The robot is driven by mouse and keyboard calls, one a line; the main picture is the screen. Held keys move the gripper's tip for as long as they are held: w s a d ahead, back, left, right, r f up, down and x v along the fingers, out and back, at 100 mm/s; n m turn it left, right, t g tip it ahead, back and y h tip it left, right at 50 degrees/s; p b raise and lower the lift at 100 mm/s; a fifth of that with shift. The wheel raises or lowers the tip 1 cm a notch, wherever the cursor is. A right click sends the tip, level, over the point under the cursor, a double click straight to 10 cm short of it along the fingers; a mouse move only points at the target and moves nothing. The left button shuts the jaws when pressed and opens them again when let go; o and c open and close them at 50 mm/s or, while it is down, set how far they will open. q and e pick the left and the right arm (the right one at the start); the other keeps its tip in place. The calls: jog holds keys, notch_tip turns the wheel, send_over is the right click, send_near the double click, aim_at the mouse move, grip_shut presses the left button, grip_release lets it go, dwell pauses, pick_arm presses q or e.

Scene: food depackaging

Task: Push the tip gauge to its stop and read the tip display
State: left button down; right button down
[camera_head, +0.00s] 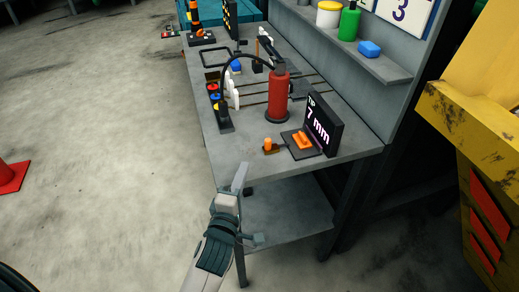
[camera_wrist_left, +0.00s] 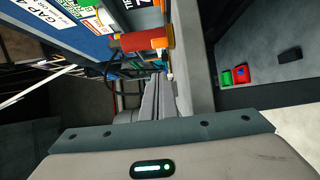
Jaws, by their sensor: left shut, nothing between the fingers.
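The tip display (camera_head: 321,124) is a black panel at the near right corner of the workbench, and it reads "TIP 7 mm". In front of it a dark gauge plate (camera_head: 299,153) carries an orange block (camera_head: 302,140). A small orange knob (camera_head: 268,144) sits on a dark piece to its left. I cannot tell whether the gauge is at its stop. My left gripper (camera_head: 240,177) is shut and empty, off the bench's near edge and apart from the gauge. My right gripper is not in view.
A red cylinder (camera_head: 277,97) with a black hose stands behind the gauge. The grey workbench (camera_head: 347,145) has a lower shelf (camera_head: 290,215). A yellow machine (camera_head: 465,115) stands at the right. A traffic cone (camera_head: 12,176) is at the left, with open floor between.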

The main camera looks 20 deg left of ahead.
aim_at(259, 161)
pick_arm(q)
jog(key=w, duration=0.2)
jog(key=w+p, duration=0.1)
jog(key=w, duration=0.1)
jog(key=w+p, duration=0.1)
jog(key=w, duration=0.1)
jog(key=shift+w+a+r, duration=0.2)
jog(key=shift+a, duration=0.05)
jog(key=shift+w+d+f+p, duration=0.15)
jog(key=shift+w+d+p, duration=0.35)
jog(key=shift+w+d, duration=0.35)
jog(key=shift+w+d+f, duration=0.1)
jog(key=shift+w+d, duration=0.3)
jog(key=shift+d, duration=0.15)
